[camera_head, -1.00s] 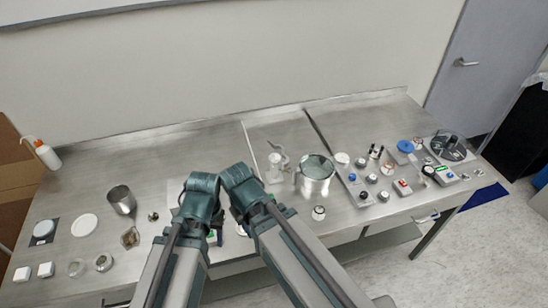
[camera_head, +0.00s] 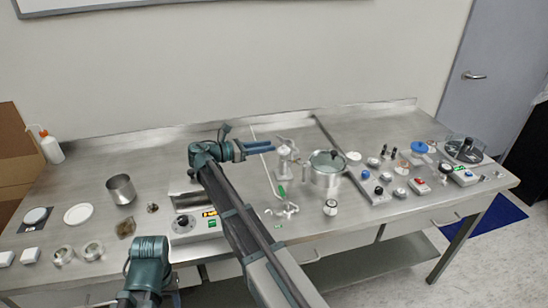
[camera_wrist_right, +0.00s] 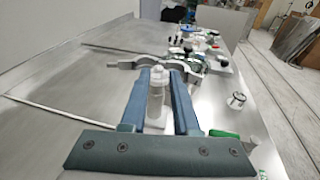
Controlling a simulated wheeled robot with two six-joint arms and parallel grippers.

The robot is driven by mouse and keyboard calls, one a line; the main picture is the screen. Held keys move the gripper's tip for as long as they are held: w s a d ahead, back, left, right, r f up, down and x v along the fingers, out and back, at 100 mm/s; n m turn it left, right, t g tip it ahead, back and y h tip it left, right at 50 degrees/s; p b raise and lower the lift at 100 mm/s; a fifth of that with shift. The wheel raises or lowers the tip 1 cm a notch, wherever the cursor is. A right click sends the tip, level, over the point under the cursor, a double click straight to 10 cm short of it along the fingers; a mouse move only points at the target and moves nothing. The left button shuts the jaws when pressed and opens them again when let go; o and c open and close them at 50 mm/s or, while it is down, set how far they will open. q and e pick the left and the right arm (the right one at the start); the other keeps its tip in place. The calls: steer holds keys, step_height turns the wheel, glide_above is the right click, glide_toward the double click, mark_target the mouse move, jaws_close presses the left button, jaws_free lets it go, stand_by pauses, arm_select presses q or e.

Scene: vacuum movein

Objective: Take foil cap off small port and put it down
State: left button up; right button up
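A foil cap and the small port cannot be picked out clearly at this size. My left arm is low at the bottom left of the head view, and its fingers do not show.
A small white-topped jar (camera_head: 330,207) and metal clamp-like parts (camera_head: 284,210) lie in front. A box with a dial (camera_head: 184,224) is to the left. Bare bench (camera_head: 95,160) lies at the back left.

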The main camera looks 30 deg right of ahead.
mark_target(284, 145)
steer(key=d, duration=0.2)
steer(key=d+f+b, duration=0.1)
steer(key=d, duration=0.1)
steer(key=d+f+b, duration=0.1)
steer(key=d, duration=0.1)
steer(key=shift+s+d, duration=0.1)
steer(key=shift+d, duration=0.6)
jaws_close()
